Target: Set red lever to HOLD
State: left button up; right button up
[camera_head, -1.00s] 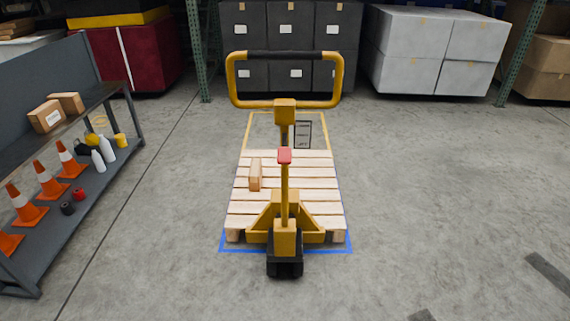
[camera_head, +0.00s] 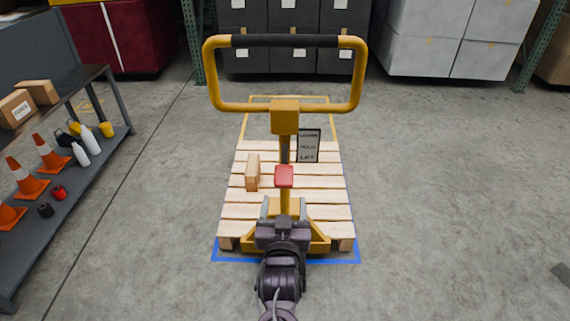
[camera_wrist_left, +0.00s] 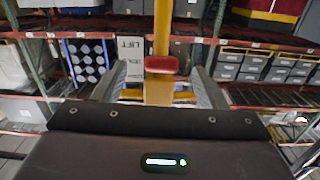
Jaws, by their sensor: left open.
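The red lever (camera_head: 284,176) sits on the front of the yellow pallet jack's (camera_head: 284,117) upright shaft, below the looped handle. A small framed sign (camera_head: 308,146) with dark lettering shows just right of the shaft; its text is hard to read. My left gripper (camera_head: 284,208) comes up from below, open and empty, with its fingers under the lever in the picture. In the left wrist view the red lever (camera_wrist_left: 161,64) appears centred between the two spread grey fingers (camera_wrist_left: 161,82); I see no contact. My right gripper is out of view.
A wooden pallet (camera_head: 330,208) lies behind the shaft inside a blue floor outline, with a small carton (camera_head: 252,172) on it. A grey shelf (camera_head: 88,172) with cones, bottles and boxes stands at left.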

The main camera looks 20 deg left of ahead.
aim_at(284, 180)
pick_arm(q)
jog(key=shift+a+r+n, duration=0.1)
jog(key=shift+r+n, duration=0.2)
jog(key=shift+r, duration=0.55)
jog(key=shift+w+a+r, duration=0.2)
jog(key=shift+w, duration=0.4)
jog(key=shift+w+a+r, duration=0.15)
jog(key=shift+w+r, duration=0.05)
jog(key=shift+w, duration=0.4)
jog(key=x, duration=0.3)
jog(key=shift+w+a+f, duration=0.1)
jog(key=shift+w+f, duration=0.05)
jog(key=shift+w, duration=0.25)
jog(key=shift+w+a+p, duration=0.15)
jog(key=shift+w+p, duration=0.15)
jog(key=shift+w, duration=0.15)
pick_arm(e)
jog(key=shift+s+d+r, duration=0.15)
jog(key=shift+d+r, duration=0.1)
pick_arm(q)
jog(key=shift+c, duration=0.2)
